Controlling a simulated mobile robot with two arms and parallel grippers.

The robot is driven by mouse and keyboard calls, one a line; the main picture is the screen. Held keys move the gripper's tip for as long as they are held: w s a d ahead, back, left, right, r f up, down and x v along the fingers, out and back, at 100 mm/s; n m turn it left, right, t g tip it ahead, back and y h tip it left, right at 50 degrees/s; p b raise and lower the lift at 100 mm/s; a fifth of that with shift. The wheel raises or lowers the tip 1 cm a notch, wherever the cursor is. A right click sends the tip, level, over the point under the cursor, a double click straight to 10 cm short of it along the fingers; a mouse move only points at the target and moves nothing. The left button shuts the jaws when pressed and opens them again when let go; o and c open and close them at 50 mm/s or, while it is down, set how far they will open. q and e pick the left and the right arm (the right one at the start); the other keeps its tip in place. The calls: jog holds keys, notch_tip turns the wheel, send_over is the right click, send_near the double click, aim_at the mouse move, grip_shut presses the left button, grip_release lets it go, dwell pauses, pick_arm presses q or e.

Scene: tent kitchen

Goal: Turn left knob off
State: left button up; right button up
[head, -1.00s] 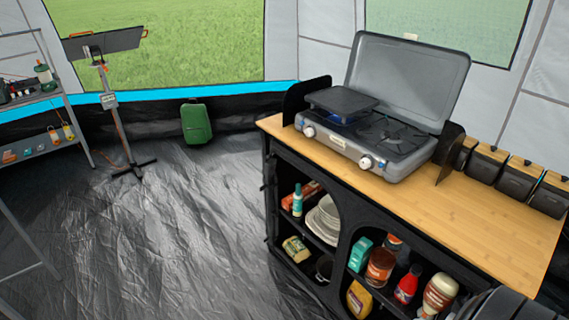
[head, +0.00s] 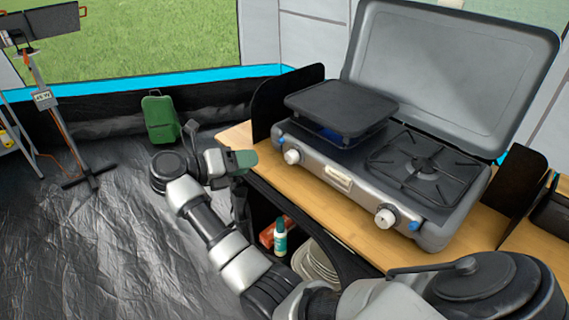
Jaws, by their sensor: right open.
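The camping stove (head: 340,178) stands on the wooden counter with its lid up. Its left knob (head: 291,156) is a pale dial at the left end of the front panel. The right knob (head: 385,217) is near the right end. A dark griddle plate (head: 340,105) covers the left burner, and a blue glow shows under it. My right gripper (head: 244,160) is in front of the counter's left end, to the left of the left knob and apart from it. It is open and holds nothing visible. My left gripper is not in view.
My right arm crosses in front of the shelf openings. The bamboo counter (head: 365,243) has a bare strip before the stove. A black side panel (head: 283,100) stands left of the stove. A green case (head: 163,118) is on the floor behind my gripper.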

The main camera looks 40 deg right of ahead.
aim_at(287, 158)
jog(key=p+x, duration=0.1)
jog(key=x, duration=0.9)
jog(key=shift+s+a+p, duration=0.1)
jog(key=shift+s+p, duration=0.05)
jog(key=shift+p, duration=0.15)
jog(key=shift+d+f, duration=0.2)
jog(key=shift+d, duration=0.25)
